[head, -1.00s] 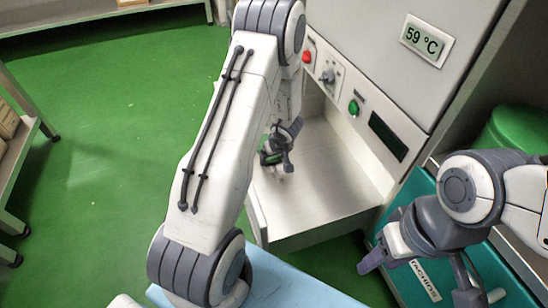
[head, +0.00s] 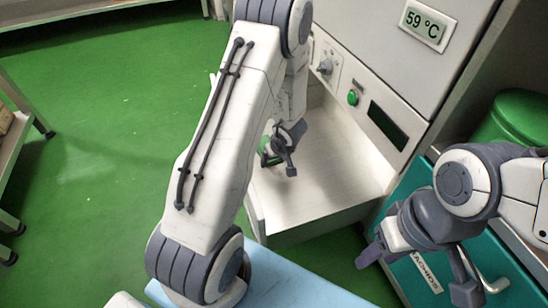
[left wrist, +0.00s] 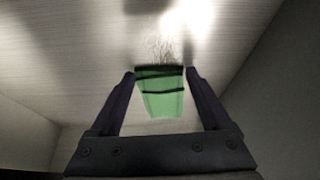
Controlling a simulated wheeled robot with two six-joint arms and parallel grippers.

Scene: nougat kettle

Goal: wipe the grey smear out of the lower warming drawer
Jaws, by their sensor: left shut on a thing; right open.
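The open drawer (head: 325,222) has a pale metal floor and sits below the control panel. My left gripper (head: 279,152) is inside it, near its left side, shut on a green brush (head: 264,150) that is mostly hidden by the gripper in the head view. In the left wrist view the brush (left wrist: 162,98) has black bands and thin dark bristles pointing at the drawer floor. I cannot tell if the bristles touch it. A dark patch (left wrist: 146,4) at the top edge may be the grey smear or a shadow. My right gripper (head: 420,275) is open and empty before the teal front.
The panel above the drawer has a knob (head: 325,67), a green button (head: 353,98) and a dark display (head: 389,126). A teal front (head: 408,200) with a handle is to the right. A light blue surface (head: 290,287) lies in front. Green floor (head: 90,170) is clear at left.

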